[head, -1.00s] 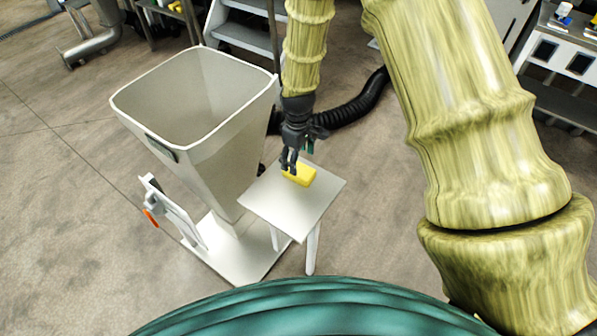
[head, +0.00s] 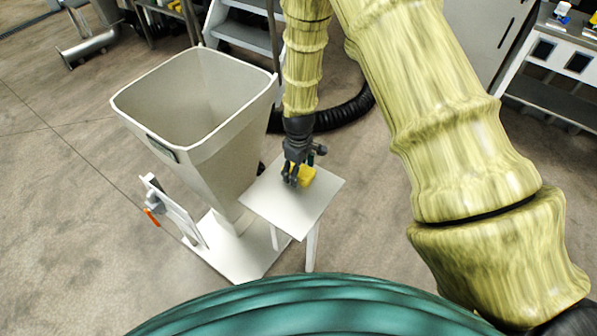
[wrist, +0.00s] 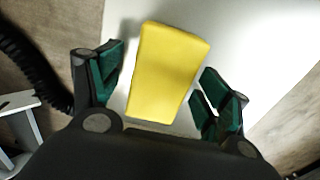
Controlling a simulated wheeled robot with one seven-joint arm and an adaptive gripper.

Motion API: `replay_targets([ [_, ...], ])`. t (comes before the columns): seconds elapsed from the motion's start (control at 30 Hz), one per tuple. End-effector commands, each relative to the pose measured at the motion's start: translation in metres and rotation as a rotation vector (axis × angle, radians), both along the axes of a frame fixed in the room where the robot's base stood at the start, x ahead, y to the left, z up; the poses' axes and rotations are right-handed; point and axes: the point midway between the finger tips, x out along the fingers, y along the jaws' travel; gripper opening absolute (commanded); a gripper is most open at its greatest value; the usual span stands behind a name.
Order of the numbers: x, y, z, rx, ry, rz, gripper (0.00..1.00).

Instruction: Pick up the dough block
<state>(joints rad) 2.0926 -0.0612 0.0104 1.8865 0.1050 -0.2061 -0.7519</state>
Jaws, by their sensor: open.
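The dough block (head: 305,174) is a yellow rectangular block lying on a small white table (head: 290,209). In the wrist view the dough block (wrist: 166,72) lies slightly tilted, its near part between the two green-padded fingers. My gripper (head: 296,181) is open and low over the table, at the block. In the wrist view my gripper (wrist: 160,90) has a gap on each side of the block, so the fingers look apart from it. In the head view the fingers hide part of the block's left side.
A large pale hopper (head: 195,100) stands just left of the table. A black hose (head: 345,112) lies on the floor behind my arm. Grey steps (head: 240,32) stand at the back. The tabletop is otherwise clear.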

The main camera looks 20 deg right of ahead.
Motion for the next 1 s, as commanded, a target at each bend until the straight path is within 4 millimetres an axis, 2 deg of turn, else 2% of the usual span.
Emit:
replay_targets([
  [0.1,0.000,0.000,0.000,0.000,0.000,0.000,0.75],
  [0.4,0.000,0.000,0.000,0.000,0.000,0.000,0.20],
  [0.77,0.001,0.000,0.004,0.000,-0.001,0.001,0.20],
  [1.0,0.001,0.000,0.025,0.001,-0.002,0.001,0.20],
])
